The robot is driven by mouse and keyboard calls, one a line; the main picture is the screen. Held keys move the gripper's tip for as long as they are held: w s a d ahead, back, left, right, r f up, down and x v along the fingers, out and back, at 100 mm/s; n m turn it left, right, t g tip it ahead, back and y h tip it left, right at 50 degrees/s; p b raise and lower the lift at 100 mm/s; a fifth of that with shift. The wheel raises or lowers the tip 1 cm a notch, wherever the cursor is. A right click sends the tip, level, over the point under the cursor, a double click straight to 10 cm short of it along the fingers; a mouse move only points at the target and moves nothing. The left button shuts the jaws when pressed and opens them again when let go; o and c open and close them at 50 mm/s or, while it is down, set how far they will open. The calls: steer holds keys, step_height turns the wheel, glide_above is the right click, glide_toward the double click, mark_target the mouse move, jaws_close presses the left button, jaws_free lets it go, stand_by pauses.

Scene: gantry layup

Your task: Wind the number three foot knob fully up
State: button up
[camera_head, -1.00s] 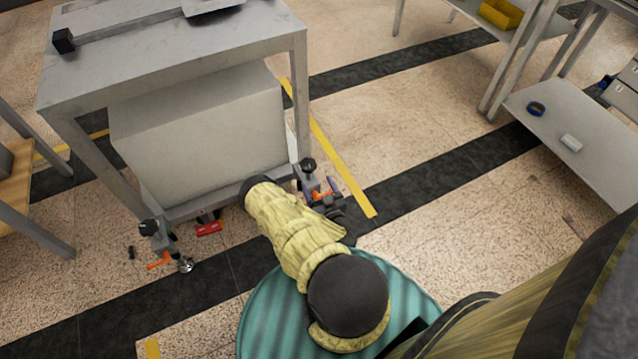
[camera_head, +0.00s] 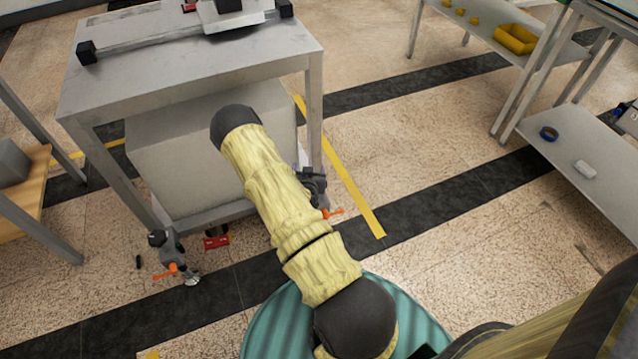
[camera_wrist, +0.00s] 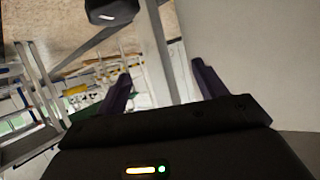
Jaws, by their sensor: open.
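The metal gantry table (camera_head: 190,62) stands ahead on wheeled feet. Its near-left foot has a black knob (camera_head: 157,238) above a caster and an orange lever (camera_head: 166,271). The right foot is mostly hidden behind my arm and dark parts; its orange lever (camera_head: 335,213) shows. I cannot read which foot is number three. My gripper (camera_wrist: 162,86) shows two purple fingers spread apart, with nothing between them but a grey upright beyond. A dark rounded part (camera_wrist: 110,10), possibly a foot knob, is above the left finger. In the head view my gripper is largely hidden behind my arm.
A large grey box (camera_head: 185,160) fills the space under the table. A red item (camera_head: 216,239) is below it. Open floor lies between table and shelf.

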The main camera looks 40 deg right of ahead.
steer(key=s+a+r+n+g+y, duration=0.2)
steer(key=a+r+g+y, duration=0.3)
steer(key=a+r, duration=1)
steer(key=s+a+r+n+g+y, duration=0.1)
steer(key=s+a+r+n, duration=0.2)
steer(key=s+a+r, duration=0.2)
steer(key=s+a+r+n+g+y, duration=0.1)
steer(key=s+a+r, duration=0.4)
steer(key=s, duration=0.7)
steer(key=shift+r+n+g+y, duration=0.4)
steer(key=shift+r+n+y, duration=0.4)
steer(key=shift+n, duration=0.4)
